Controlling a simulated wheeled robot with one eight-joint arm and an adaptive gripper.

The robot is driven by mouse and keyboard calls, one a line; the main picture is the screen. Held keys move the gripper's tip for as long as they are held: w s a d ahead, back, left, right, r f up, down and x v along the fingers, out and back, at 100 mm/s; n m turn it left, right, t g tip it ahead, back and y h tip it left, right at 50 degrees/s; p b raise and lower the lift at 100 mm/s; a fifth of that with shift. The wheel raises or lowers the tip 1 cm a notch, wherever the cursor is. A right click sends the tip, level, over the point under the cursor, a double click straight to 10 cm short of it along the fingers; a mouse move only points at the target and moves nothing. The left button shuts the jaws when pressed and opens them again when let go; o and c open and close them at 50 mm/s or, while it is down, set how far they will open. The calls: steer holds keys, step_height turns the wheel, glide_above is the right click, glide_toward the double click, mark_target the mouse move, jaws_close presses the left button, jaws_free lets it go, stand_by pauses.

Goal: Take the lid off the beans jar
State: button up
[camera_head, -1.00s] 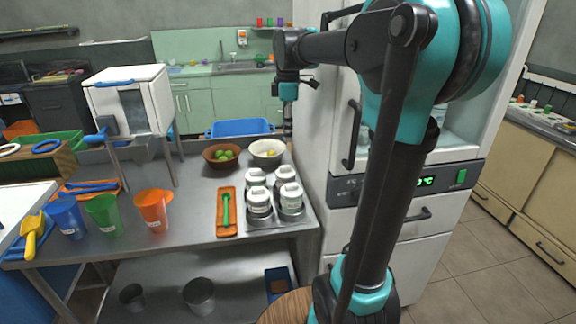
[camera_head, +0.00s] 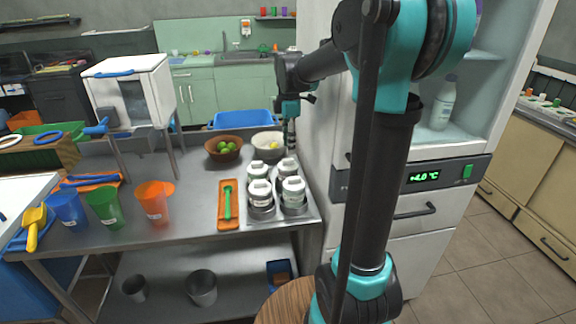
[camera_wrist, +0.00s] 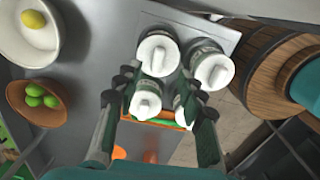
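Several white-lidded jars stand upright in a metal tray (camera_head: 258,222) at the table's right end. They include a back-left jar (camera_head: 258,170), a back-right jar (camera_head: 287,169), a front-left jar (camera_head: 260,194) and a front-right jar (camera_head: 293,192). All seem lidded. I cannot read their labels, so I cannot tell which holds beans. My gripper (camera_head: 290,140) hangs behind the jars, beside the pale bowl. In the wrist view my gripper (camera_wrist: 158,82) is open and empty, its fingers spread on either side of a white lid (camera_wrist: 146,105). One jar is partly hidden by the right finger.
A pale bowl with a lemon (camera_head: 268,143) and a brown bowl of green fruit (camera_head: 224,148) stand behind the jars. An orange tray (camera_head: 229,218) with a green utensil lies left of them. The refrigerator (camera_head: 385,235) stands close on the right.

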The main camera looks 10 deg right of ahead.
mark_target(288, 159)
steer(key=shift+w+a+f, duration=0.1)
steer(key=shift+f, duration=2.65)
jaws_close()
